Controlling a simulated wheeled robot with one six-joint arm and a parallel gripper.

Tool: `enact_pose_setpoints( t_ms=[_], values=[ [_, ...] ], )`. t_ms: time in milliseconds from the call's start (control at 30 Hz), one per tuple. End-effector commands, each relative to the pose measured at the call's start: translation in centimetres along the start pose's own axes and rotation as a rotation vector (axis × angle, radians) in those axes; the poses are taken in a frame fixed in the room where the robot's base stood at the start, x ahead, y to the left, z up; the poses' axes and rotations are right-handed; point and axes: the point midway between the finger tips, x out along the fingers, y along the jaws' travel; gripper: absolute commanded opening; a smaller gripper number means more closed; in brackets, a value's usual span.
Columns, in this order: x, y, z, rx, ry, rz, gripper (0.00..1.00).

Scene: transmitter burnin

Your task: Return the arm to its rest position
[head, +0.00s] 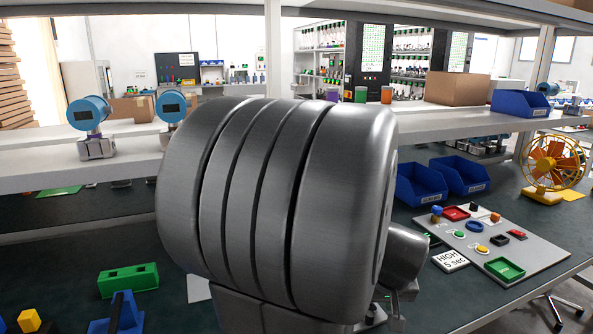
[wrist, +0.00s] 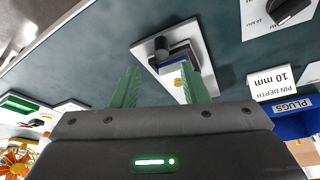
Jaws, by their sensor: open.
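My gripper (wrist: 159,68) shows in the wrist view with its two green fingers spread apart and nothing held between them. Beyond the fingers, a small dark and blue device on a pale plate (wrist: 143,50) sits on the dark bench top; the fingers overlap it in the picture, and I cannot tell how far off it is. In the head view a large grey link of my arm fills the middle and hides much of the bench. I cannot make out my gripper in the head view.
A control panel (head: 540,257) with buttons and a "HIGH 5 sec" card lies at right. Blue bins (head: 420,187) and an orange fan (head: 553,160) stand behind it. A shelf (head: 30,179) carries blue-headed transmitters (head: 88,112). A green block (head: 128,281) lies at left. A PLUGS bin (wrist: 292,123) is near my gripper.

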Motion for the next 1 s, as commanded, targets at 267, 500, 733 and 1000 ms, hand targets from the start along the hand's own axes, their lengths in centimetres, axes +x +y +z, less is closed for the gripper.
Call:
enact_pose_setpoints(
  t_ms=[267,500,733,1000],
  values=[
    [4.9,-0.1,0.1,-0.001,-0.003,-0.001,0.40],
    [6.7,-0.2,-0.3,-0.002,0.000,-0.001,0.40],
    [6.8,-0.3,-0.8,-0.002,0.000,0.000,0.40],
    [6.7,-0.4,-0.8,-0.002,0.000,0.000,0.40]
  ],
)
